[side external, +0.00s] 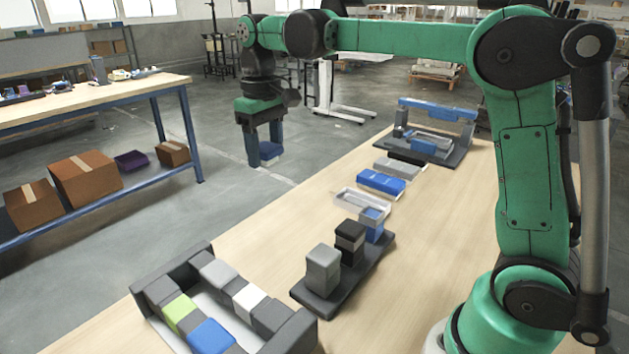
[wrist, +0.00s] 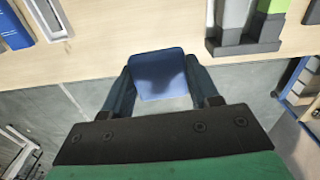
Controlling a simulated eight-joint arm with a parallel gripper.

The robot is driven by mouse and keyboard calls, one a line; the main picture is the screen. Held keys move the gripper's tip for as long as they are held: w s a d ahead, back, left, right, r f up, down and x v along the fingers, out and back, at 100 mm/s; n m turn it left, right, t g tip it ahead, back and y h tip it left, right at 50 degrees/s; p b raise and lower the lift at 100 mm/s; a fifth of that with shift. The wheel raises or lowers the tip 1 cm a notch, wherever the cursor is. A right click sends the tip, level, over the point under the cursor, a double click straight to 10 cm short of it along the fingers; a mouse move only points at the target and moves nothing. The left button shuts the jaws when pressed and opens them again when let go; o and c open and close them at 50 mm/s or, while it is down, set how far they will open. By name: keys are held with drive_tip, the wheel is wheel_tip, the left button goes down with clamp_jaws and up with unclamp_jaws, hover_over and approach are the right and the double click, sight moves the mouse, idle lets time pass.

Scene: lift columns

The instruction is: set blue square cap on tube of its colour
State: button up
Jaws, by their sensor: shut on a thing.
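My gripper (side external: 262,150) is shut on the blue square cap (side external: 270,151) and holds it high, over the floor beyond the table's left edge as pictured. In the wrist view the cap (wrist: 158,74) sits between both fingers, its broad face showing. A dark rack (side external: 330,292) on the table bears a grey block-like tube (side external: 322,268), a tube with a black top (side external: 350,236) and a blue tube (side external: 374,231) at its far end. The blue tube stands apart from the cap, to the right of and below my gripper. Its top is partly unclear.
A grey tray (side external: 172,275) at the front holds several grey, green, white and blue blocks. A blue bin (side external: 381,183), a pale tray and a fixture with a blue bar (side external: 437,109) stand farther back. Bare tabletop (side external: 275,228) lies left of the rack.

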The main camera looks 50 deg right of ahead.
drive_tip(key=s+d+f, duration=0.3)
drive_tip(key=s+d, duration=0.3)
drive_tip(key=d, duration=0.1)
drive_tip(key=s+d+f, duration=0.3)
drive_tip(key=s+d, duration=0.4)
drive_tip(key=shift+m, duration=0.3)
drive_tip(key=shift+w+a+f, duration=0.1)
drive_tip(key=shift+f, duration=1.2)
drive_tip(key=shift+w+a+f, duration=0.1)
drive_tip(key=shift+f, duration=1.2)
drive_tip(key=shift+s+f, duration=0.1)
drive_tip(key=shift+f, duration=0.5)
drive_tip(key=o, duration=1.5)
drive_tip(key=shift+c, duration=0.2)
drive_tip(key=shift+r, duration=0.15)
wheel_tip(320, 180, up, 7)
drive_tip(key=shift+r, duration=0.15)
